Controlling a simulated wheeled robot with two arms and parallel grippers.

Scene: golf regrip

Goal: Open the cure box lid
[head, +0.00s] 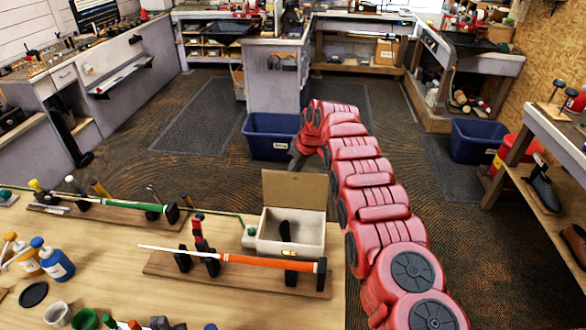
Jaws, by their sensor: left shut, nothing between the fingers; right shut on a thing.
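The cure box (312,236) is an open-topped pale box on the wooden bench, with a dark object inside. Its tan lid (295,190) stands up at the back edge, open. My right arm reaches up from the lower right and bends down behind the box. My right gripper (294,168) is at the top edge of the lid, shut on it; its fingertips are mostly hidden behind the lid. My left gripper is not in view.
A club with an orange grip (262,261) lies in a stand just in front of the box. Another with a green grip (130,205) lies further left. Bottles (55,263) and cups stand at the lower left. A blue bin (268,136) stands on the floor beyond.

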